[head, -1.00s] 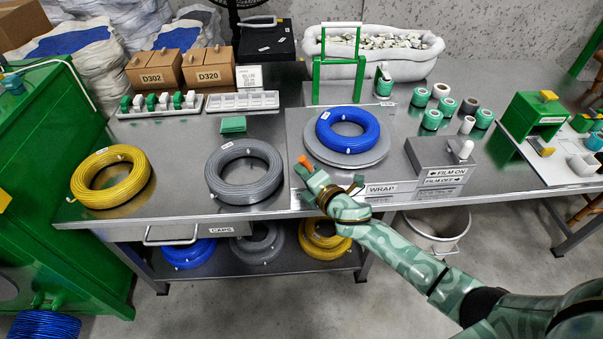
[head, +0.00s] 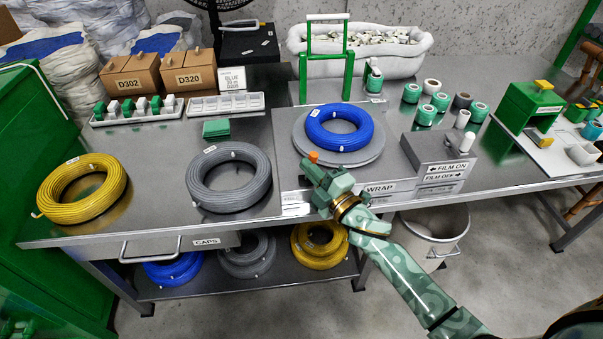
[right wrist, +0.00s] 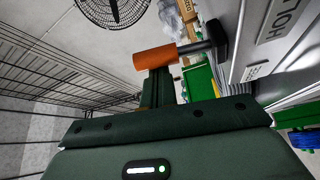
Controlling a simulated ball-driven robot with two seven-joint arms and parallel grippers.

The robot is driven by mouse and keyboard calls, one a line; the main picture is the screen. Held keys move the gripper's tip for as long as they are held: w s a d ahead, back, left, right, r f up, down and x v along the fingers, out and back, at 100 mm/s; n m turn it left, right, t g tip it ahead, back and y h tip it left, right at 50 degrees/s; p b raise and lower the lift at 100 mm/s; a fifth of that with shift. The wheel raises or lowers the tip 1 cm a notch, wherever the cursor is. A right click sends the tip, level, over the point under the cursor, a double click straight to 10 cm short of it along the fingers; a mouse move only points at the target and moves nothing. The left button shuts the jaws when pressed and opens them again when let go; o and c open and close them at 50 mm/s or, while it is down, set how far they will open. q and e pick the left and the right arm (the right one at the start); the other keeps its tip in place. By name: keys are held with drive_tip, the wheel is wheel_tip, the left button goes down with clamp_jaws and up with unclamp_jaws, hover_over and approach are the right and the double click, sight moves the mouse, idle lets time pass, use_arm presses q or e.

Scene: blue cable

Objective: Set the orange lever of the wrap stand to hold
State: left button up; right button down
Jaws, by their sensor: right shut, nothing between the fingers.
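The wrap stand (head: 288,180) is a grey metal unit on the bench, with a WRAP label on its front and a blue coil (head: 340,127) on its round plate. The lever's orange knob (head: 313,156) is at the stand's front left. My right gripper (head: 318,172) is at the knob, shut and empty. In the right wrist view the orange knob (right wrist: 156,57) lies across just beyond my shut fingers (right wrist: 158,88), on a dark shaft running right. I cannot tell whether they touch. A partly cut-off label reading "HOL" (right wrist: 283,15) is at upper right. My left gripper is out of view.
A grey coil (head: 229,177) and a yellow coil (head: 82,187) lie left of the stand. A grey block with FILM ON and FILM OFF labels (head: 440,157) is on the right. Green and white rolls (head: 425,114) stand behind it. The bench front edge is below my gripper.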

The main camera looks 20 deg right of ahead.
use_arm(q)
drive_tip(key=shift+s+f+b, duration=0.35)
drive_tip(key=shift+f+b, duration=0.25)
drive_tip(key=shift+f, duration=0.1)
use_arm(e)
drive_tip(key=shift+s+d+f+m+t+h, duration=0.15)
drive_tip(key=shift+d+m+t, duration=0.15)
drive_tip(key=shift+m, duration=0.3)
drive_tip(key=shift+s+d+r+m+t+h, duration=0.15)
drive_tip(key=shift+d+m+t, duration=0.15)
drive_tip(key=shift+m, duration=0.3)
drive_tip(key=shift+w, duration=0.1)
